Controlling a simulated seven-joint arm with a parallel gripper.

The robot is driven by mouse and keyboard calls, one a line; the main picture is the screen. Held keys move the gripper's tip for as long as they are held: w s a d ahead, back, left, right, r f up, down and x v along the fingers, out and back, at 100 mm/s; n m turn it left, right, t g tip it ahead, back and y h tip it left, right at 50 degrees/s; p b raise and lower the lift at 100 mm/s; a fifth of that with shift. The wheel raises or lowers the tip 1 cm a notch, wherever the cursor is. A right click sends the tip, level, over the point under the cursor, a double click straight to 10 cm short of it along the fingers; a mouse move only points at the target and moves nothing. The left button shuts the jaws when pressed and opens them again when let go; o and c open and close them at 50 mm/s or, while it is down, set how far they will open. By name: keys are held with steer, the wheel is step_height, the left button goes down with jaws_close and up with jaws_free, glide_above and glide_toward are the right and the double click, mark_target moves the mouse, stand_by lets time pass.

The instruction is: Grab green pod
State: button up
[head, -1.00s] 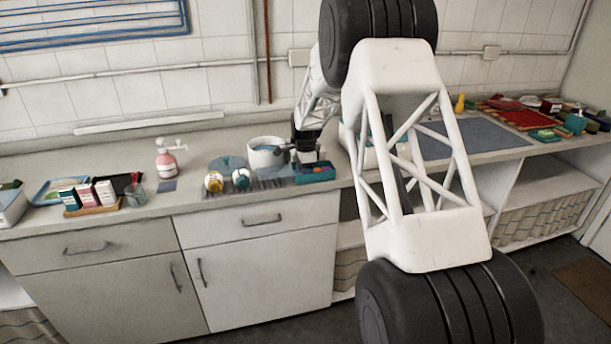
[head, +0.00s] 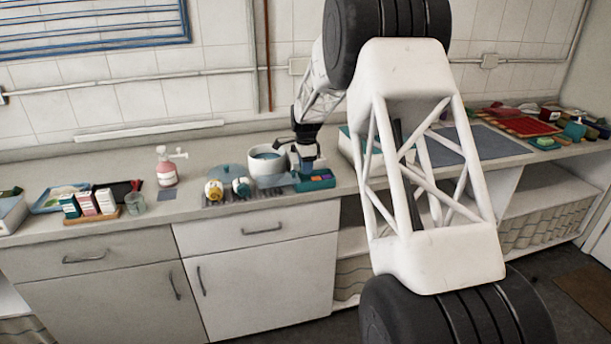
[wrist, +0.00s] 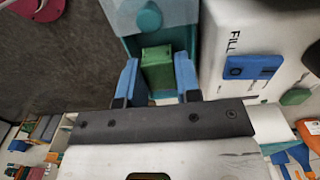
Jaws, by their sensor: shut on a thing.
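The green pod (wrist: 157,70) is a small green block between the two blue fingers of my gripper (wrist: 157,80) in the wrist view. The fingers are shut on it, one on each side. In the head view my gripper (head: 307,168) is low at the teal tray (head: 319,185) on the counter. The pod cannot be made out there. Small orange and purple pieces (head: 328,175) show in the tray, just right of the gripper.
A white pot (head: 267,167) stands close left of my gripper. In the wrist view a white surface marked FILL (wrist: 225,30) with a blue block (wrist: 253,66) lies to the right.

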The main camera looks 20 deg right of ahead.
steer(key=shift+r, duration=2.2)
steer(key=shift+w, duration=0.1)
